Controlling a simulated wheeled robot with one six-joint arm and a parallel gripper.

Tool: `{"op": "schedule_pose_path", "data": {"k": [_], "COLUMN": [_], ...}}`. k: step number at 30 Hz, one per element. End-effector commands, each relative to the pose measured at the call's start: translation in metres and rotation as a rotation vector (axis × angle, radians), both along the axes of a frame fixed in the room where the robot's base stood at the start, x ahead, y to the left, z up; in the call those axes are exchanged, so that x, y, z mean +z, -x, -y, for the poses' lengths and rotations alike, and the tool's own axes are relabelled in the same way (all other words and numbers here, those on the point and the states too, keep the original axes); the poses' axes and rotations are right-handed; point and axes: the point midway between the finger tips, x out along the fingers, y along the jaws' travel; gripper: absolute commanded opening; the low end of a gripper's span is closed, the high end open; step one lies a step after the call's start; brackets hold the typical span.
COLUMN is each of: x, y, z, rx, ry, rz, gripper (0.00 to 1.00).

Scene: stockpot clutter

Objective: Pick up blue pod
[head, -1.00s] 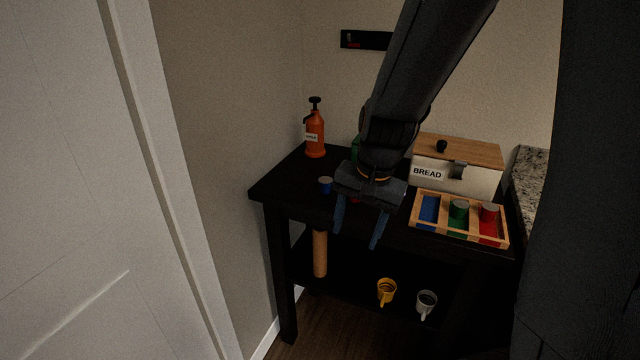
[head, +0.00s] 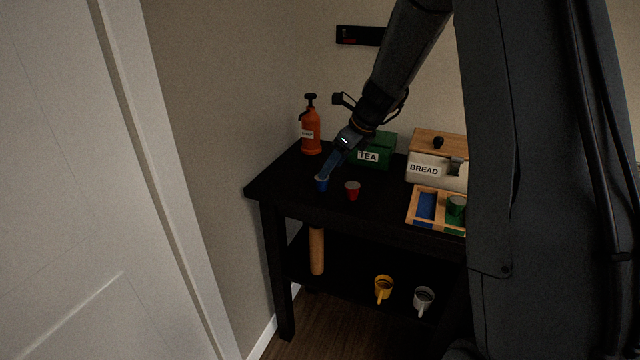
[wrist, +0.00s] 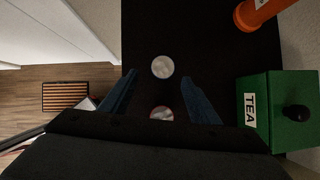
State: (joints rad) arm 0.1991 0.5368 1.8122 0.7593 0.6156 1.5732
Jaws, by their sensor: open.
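The blue pod (head: 321,185) stands upright near the left end of the black table, with a pale lid. In the wrist view its round lid (wrist: 162,67) shows just ahead of my fingertips, roughly centred between them. My gripper (head: 328,170) is open and reaches down to the pod in the head view, with its fingers (wrist: 158,80) apart and nothing held. I cannot tell whether a finger touches the pod.
A red pod (head: 352,190) stands close by, its lid (wrist: 161,113) lying between my fingers nearer the palm in the wrist view. The green TEA box (head: 372,152), orange bottle (head: 311,132), BREAD box (head: 424,170) and wooden tray (head: 412,215) stand around.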

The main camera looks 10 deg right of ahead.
Motion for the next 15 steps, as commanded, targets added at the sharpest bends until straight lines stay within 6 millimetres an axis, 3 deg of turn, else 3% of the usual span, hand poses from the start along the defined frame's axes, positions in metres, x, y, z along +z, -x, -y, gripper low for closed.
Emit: {"op": "schedule_pose_path", "data": {"k": [15], "x": [-0.035], "y": [-0.021], "z": [-0.016], "rx": [-0.029], "ry": [-0.018], "rz": [-0.008], "gripper": [0.56]}}
